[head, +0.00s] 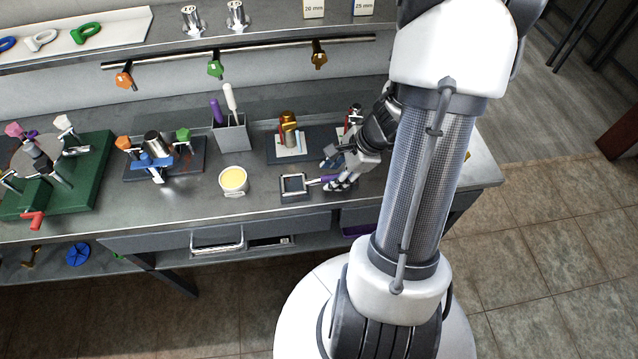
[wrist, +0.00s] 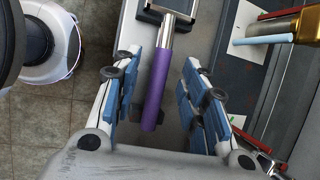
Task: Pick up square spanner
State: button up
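The square spanner has a dark square head (head: 295,186) and a purple handle; it lies on the grey bench near the front edge. In the wrist view the purple handle (wrist: 157,85) runs between my gripper's fingers, with the square head's near edge (wrist: 168,10) cut off at the top. My gripper (head: 340,172) is at the handle end of the spanner. In the wrist view its blue-padded fingers (wrist: 158,80) are open, with a gap on both sides of the handle. How far above the bench the fingers are, I cannot tell.
A brass valve (head: 288,130) on a dark base stands just behind the spanner. A cup of yellow stuff (head: 233,180) stands left of it. A grey tool holder (head: 231,134) and a blue-clamped fixture (head: 155,165) stand farther left. The bench front edge is close.

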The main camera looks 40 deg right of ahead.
jog(key=shift+w+a+f, duration=0.25)
jog(key=shift+f, duration=0.35)
jog(key=shift+c, duration=0.5)
grip_shut()
